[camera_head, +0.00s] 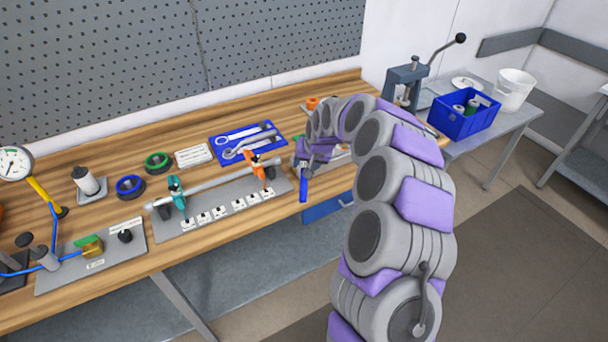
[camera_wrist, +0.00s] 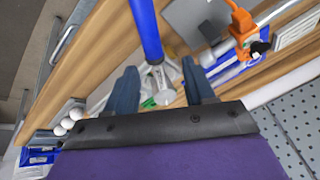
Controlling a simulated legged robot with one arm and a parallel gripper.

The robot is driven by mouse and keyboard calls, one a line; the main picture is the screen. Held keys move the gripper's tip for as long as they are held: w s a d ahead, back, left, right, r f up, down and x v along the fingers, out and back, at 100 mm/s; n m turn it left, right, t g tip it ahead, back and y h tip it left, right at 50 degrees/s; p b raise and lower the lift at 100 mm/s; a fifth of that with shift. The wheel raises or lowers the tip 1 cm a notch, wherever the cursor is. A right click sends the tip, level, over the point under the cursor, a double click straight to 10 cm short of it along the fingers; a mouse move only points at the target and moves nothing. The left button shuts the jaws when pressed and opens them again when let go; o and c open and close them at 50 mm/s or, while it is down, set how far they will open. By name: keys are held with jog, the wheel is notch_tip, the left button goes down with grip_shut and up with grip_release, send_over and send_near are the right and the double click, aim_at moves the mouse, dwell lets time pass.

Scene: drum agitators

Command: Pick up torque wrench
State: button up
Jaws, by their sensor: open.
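A tool with a bright blue handle (camera_head: 303,188), which looks like the torque wrench, lies at the front edge of the bench just below my gripper (camera_head: 306,158). In the wrist view its blue handle (camera_wrist: 146,30) runs down from the top to a silver part between my fingertips (camera_wrist: 159,67). My gripper is open, with one dark blue finger on each side of it. I cannot tell whether the fingers touch it. In the head view my gripper and arm hide most of the tool.
A blue mat with wrenches (camera_head: 222,151) lies left of my gripper. A grey plate with a metal bar (camera_head: 212,182), a teal clamp (camera_head: 177,197) and an orange clamp (camera_head: 258,172) is nearer the front. A blue crate (camera_head: 462,124) stands on the side table.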

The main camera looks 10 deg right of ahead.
jog(key=shift+w+a+f, duration=0.15)
jog(key=shift+w+f, duration=0.05)
jog(key=shift+f, duration=0.15)
jog(key=x, duration=0.1)
jog(key=b+x, duration=0.1)
jog(key=x, duration=0.3)
jog(key=shift+s+d+f+b, duration=0.35)
jog(key=shift+b, duration=0.05)
jog(key=shift+r, duration=0.1)
jog(key=shift+c, duration=0.5)
grip_shut()
